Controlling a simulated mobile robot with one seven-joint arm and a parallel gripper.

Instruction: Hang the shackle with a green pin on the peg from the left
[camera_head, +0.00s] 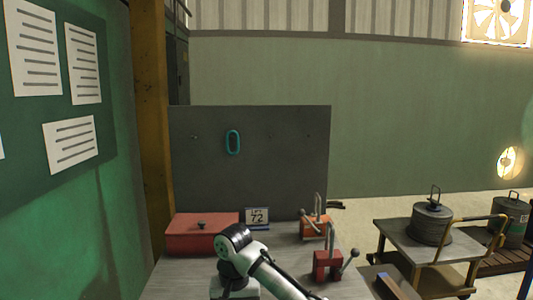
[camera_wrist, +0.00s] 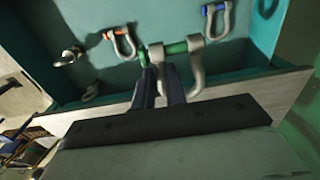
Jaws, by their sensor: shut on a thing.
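The grey shackle with a green pin (camera_wrist: 196,72) is in the wrist view, at the tips of my gripper (camera_wrist: 160,76). The two dark fingers are shut on it near the green pin, and its grey bow hangs to their right. Whether it touches the surface behind it I cannot tell. In the head view a dark upright board (camera_head: 250,175) carries a row of small pegs, with the leftmost peg (camera_head: 195,137) bare. A teal oval link (camera_head: 233,142) hangs on the second peg. My gripper and the shackle cannot be made out in the head view.
In the wrist view, a shackle with an orange pin (camera_wrist: 122,42) and one with a blue pin (camera_wrist: 217,20) lie on a teal surface. In the head view, a red box (camera_head: 200,238), a number sign (camera_head: 257,217) and red clamp-like devices (camera_head: 327,264) stand before the board.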

